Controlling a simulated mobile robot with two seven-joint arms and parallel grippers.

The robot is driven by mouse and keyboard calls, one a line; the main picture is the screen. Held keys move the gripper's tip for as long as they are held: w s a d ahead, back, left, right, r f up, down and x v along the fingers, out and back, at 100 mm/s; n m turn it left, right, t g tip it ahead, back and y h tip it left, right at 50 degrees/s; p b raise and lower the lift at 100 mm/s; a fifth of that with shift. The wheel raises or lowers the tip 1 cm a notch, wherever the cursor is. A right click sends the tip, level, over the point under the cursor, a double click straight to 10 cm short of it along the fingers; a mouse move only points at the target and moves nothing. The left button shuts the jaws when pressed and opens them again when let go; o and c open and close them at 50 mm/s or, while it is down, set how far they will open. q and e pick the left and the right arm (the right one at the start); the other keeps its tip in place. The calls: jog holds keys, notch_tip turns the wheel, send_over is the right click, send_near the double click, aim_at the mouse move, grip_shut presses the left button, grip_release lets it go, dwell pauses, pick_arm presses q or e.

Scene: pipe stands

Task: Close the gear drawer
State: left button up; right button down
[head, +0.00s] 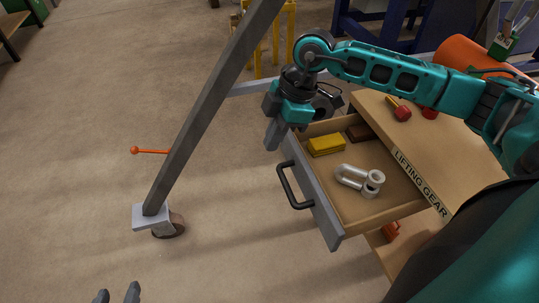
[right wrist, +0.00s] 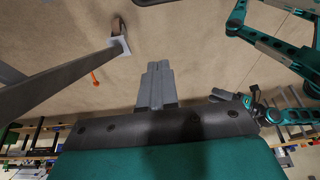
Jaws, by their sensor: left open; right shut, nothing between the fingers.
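The gear drawer (head: 318,205) is pulled out from under a wooden top labelled "LIFTING GEAR" (head: 420,183). It has a grey front panel and a black bar handle (head: 292,187). Inside lie a yellow block (head: 326,145), a brown block and silver shackle-like hardware (head: 360,180). My right gripper (head: 272,138) points down at the far end of the drawer front; whether it touches is unclear. Its fingers are together and empty, as the right wrist view (right wrist: 156,82) also shows. My left gripper (head: 118,294) shows only its parted fingertips at the bottom left, over bare floor.
Red-ended items (head: 402,113) and an orange cylinder (head: 468,60) are on or behind the wooden top. Floor before the drawer is clear.

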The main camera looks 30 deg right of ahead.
jog(key=s+b+x, duration=0.1)
jog(key=b+x, duration=0.1)
jog(key=x, duration=0.8)
pick_arm(q)
jog(key=f, duration=0.2)
jog(key=shift+s+f, duration=0.3)
jog(key=shift+s, duration=0.05)
pick_arm(e)
jog(key=d, duration=0.4)
jog(key=shift+d+f, duration=0.1)
jog(key=shift+f, duration=0.25)
